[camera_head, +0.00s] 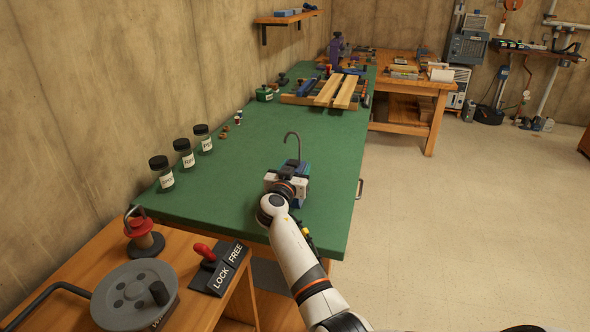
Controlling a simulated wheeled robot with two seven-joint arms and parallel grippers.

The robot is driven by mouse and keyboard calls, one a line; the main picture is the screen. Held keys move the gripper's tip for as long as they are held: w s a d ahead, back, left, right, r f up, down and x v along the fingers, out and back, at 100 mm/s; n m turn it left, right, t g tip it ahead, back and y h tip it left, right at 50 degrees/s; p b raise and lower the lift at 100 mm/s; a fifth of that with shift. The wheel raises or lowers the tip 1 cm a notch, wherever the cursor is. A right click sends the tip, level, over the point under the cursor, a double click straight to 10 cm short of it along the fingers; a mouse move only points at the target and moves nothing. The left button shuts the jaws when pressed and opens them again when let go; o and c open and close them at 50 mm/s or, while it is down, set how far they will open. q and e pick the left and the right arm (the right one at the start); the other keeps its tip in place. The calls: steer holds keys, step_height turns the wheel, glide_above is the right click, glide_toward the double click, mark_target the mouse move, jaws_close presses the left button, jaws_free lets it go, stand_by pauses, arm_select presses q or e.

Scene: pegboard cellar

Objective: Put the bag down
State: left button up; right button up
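My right gripper (287,186) is over the near right part of the green-topped bench (262,150), seen from behind, so its fingertips are hidden. A small teal and dark blue thing (300,167) shows just beyond and beside it. I cannot tell whether this is the bag or whether the gripper holds it. A thin grey-brown hook (298,142) rises behind it. No bag shows clearly anywhere else. My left gripper is not in view.
Three dark-lidded jars (184,155) stand along the bench's left side. Wooden slats (337,92) lie at the far end. A LOCK/FREE lever plate (220,268) and a round grey crank wheel (133,292) are at the near left. The bench middle is clear.

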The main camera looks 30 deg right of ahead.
steer(key=o, duration=0.4)
steer(key=shift+o, duration=0.2)
steer(key=v, duration=1.2)
steer(key=shift+r+p, duration=0.15)
steer(key=shift+p, duration=0.15)
